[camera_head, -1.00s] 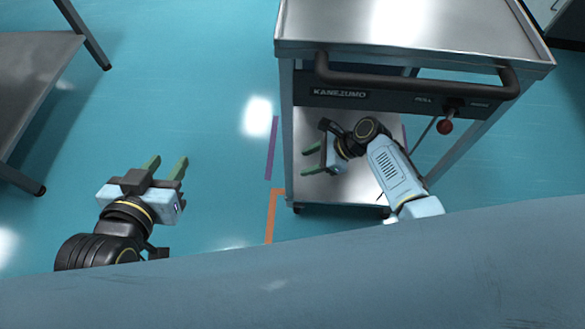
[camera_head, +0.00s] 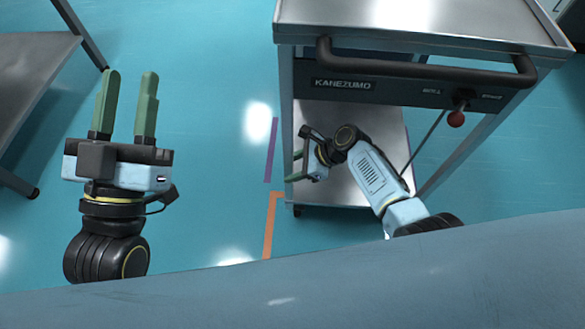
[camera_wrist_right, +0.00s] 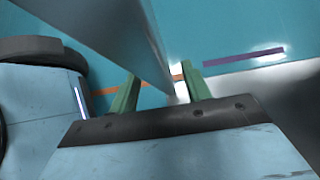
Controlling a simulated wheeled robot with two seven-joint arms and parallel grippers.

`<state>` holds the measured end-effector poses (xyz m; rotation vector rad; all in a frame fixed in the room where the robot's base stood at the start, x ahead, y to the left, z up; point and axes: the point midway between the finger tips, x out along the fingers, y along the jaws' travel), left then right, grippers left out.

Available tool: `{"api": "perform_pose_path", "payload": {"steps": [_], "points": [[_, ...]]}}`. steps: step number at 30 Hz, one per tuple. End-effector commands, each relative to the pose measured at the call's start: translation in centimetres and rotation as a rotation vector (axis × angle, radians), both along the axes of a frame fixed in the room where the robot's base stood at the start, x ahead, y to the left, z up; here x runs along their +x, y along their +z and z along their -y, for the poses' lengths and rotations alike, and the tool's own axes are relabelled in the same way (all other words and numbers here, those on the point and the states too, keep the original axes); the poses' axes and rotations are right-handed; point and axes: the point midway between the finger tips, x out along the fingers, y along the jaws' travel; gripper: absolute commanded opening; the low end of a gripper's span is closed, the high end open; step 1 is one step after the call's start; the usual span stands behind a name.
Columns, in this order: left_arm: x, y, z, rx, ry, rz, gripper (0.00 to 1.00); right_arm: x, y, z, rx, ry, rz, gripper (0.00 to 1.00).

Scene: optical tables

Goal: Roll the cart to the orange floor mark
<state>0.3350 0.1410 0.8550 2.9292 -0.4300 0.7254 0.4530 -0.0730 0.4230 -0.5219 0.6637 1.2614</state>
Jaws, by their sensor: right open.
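The cart (camera_head: 350,20) stands at the upper right in the head view, with a black push handle (camera_head: 430,70) on its near side. A red-knobbed lever (camera_head: 456,119) sits under the handle's right part. The orange floor mark (camera_head: 268,225) lies by the cart's near left foot; it also shows in the right wrist view (camera_wrist_right: 105,91). My right gripper (camera_head: 293,166) is open below the handle, near the cart's left leg. In the right wrist view, a grey post (camera_wrist_right: 135,40) runs down toward its fingers (camera_wrist_right: 160,72); contact is unclear. My left gripper (camera_head: 129,76) is open and empty, left of the cart.
A grey table (camera_head: 35,65) stands at the far left. A purple floor mark (camera_head: 271,150) lies beyond the orange one, left of the cart. Blue floor between table and cart is clear apart from my left arm. The cart has a lower shelf (camera_head: 340,120).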

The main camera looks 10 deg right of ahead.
Motion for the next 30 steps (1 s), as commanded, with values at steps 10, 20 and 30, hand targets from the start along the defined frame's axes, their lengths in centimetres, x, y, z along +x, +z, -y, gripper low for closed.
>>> {"api": "perform_pose_path", "payload": {"steps": [10,20,30], "points": [[-0.47,0.79,-0.04,-0.020,-0.003,0.060,0.36,0.11,-0.28,-0.36,0.000,0.000,0.001,0.48],[-0.47,0.76,-0.04,-0.018,-0.002,0.058,0.36,0.10,-0.28,-0.35,0.000,0.000,0.001,0.23],[-0.45,0.72,-0.03,-0.018,-0.001,0.056,0.36,0.09,-0.28,-0.33,0.000,0.000,0.000,0.00]]}}
